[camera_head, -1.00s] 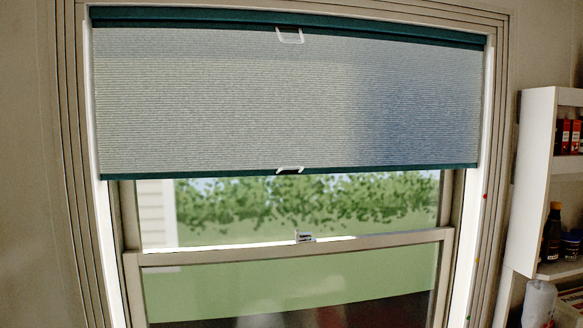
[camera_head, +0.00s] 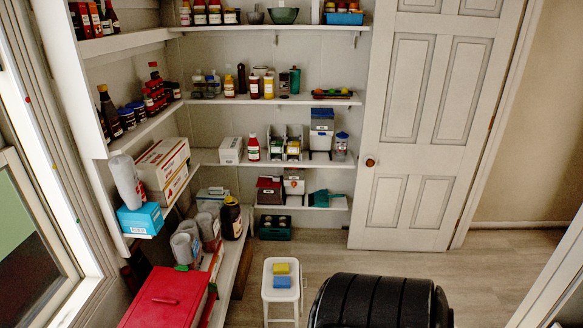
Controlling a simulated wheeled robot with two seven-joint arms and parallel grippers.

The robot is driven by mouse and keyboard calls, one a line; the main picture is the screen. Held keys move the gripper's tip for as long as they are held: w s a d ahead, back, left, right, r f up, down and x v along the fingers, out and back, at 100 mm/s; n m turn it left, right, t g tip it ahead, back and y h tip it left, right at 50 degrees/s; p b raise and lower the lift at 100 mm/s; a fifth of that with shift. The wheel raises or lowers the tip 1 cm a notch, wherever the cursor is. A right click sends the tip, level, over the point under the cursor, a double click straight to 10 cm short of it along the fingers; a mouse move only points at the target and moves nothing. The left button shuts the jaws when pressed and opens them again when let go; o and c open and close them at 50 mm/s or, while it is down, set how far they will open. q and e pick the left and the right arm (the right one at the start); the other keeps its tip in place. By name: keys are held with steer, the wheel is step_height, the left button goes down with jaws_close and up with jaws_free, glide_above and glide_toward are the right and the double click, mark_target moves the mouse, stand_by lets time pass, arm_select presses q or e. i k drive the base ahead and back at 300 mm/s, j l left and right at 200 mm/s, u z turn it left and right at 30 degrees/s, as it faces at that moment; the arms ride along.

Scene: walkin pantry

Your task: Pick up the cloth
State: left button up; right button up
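I cannot make out a certain cloth. A small yellow block-like item (camera_head: 282,269) and a blue one (camera_head: 282,282) lie on the white stool (camera_head: 268,294); they could be folded cloths or sponges. A teal item (camera_head: 320,198) lies on the lowest back shelf, and I cannot tell whether it is fabric. Neither of my grippers shows in the view.
Shelves with bottles, jars and boxes line the left and back walls. A red box (camera_head: 165,298) stands at lower left. A large black ribbed object (camera_head: 378,302) fills the bottom centre. A closed white door (camera_head: 425,120) is at right. Wooden floor (camera_head: 440,268) lies open before it.

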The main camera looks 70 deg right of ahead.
mark_target(279, 268)
steer(key=z, duration=2.05)
steer(key=i+l+u, duration=0.1)
steer(key=i+l, duration=0.15)
steer(key=i+l+u, duration=0.15)
steer(key=i+l, duration=0.2)
steer(key=i+l+u, duration=0.1)
steer(key=i+l, duration=0.2)
steer(key=i+l+u, duration=0.1)
steer(key=i+l, duration=0.25)
steer(key=i+l+u, duration=0.15)
steer(key=l, duration=0.25)
steer(key=i+l+u, duration=0.1)
steer(key=i+l, duration=0.25)
steer(key=i+l+u, duration=0.1)
steer(key=i+l, duration=0.15)
steer(key=l, duration=0.25)
steer(key=i+l+u, duration=0.15)
steer(key=l, duration=0.3)
steer(key=i, duration=0.05)
